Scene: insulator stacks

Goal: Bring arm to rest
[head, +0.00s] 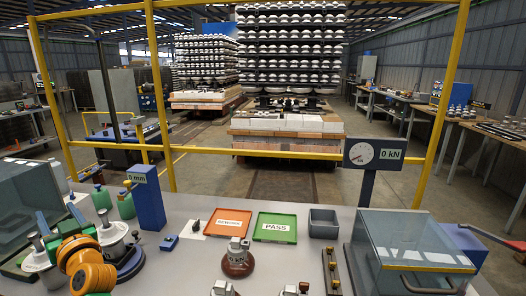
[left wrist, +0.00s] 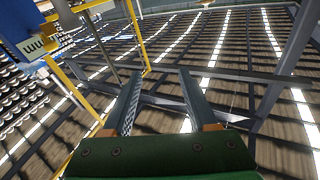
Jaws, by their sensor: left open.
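My left gripper (head: 59,214) is at the lower left of the head view, beside the glass-walled case and above the grey bench. Its two dark fingers stand apart and point upward from a green palm, with an orange wrist part behind. In the left wrist view the open fingers (left wrist: 158,95) rise from the green palm toward the roof, with nothing between them. My right gripper is not in view.
Near the left arm stand a blue 0 mm gauge (head: 147,200) and a yellow frame post (head: 56,110). The bench holds an orange REWORK tray (head: 229,212), a green PASS tray (head: 275,240), a brown insulator (head: 238,262) and a right glass case (head: 410,238).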

